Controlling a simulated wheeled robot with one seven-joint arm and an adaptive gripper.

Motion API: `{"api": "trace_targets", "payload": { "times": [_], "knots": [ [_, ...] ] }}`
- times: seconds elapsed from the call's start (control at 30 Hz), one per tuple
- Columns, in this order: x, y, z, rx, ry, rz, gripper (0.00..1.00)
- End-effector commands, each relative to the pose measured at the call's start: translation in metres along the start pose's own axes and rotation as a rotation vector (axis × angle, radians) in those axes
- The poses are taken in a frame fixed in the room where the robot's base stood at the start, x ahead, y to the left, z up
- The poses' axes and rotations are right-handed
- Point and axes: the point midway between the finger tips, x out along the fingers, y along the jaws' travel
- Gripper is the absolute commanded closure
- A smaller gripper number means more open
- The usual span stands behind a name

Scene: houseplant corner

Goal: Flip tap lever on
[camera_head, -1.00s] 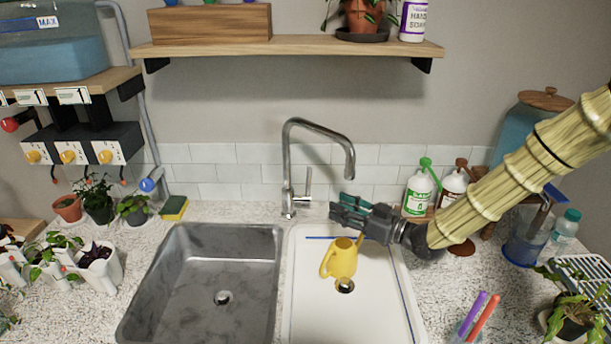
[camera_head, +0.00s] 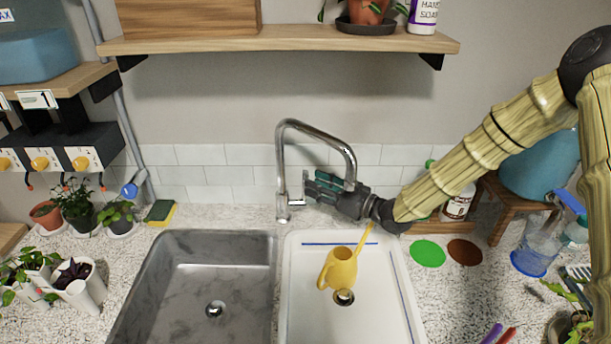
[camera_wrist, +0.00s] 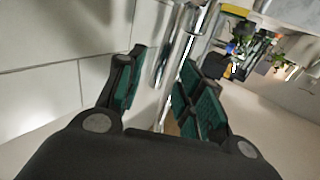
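The chrome tap (camera_head: 282,165) stands behind the two basins, its spout arching over to the right. Its short lever (camera_head: 304,182) points up on the right side of the tap body, partly covered by my fingertips. My gripper (camera_head: 318,186) reaches in from the right, with its green-padded fingers beside the lever. In the wrist view my gripper (camera_wrist: 155,88) is open, with a gap between the pads. The chrome tap column (camera_wrist: 196,38) shows beyond the fingers, partly hidden by the right one. Whether the fingers touch the lever is unclear. No water shows under the spout.
A yellow watering can (camera_head: 340,268) stands in the white basin (camera_head: 385,310), below my gripper. The grey basin (camera_head: 180,300) is empty. A wooden shelf (camera_head: 290,45) hangs above the tap. Bottles (camera_head: 459,203) stand to the right, close to my arm.

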Motion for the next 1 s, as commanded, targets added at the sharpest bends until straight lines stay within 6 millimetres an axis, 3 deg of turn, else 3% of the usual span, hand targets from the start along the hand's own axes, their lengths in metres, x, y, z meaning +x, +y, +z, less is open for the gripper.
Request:
{"api": "trace_targets", "payload": {
  "times": [0.3,0.73,0.93,1.0],
  "knots": [
    [0.037,0.002,-0.002,0.0,0.0,0.003,0.64],
    [0.044,0.002,0.0,0.001,0.001,0.004,0.64],
    [0.044,0.002,0.0,0.001,0.0,0.004,0.99],
    [0.044,0.002,0.0,0.001,0.0,0.005,1.0]
  ]
}}
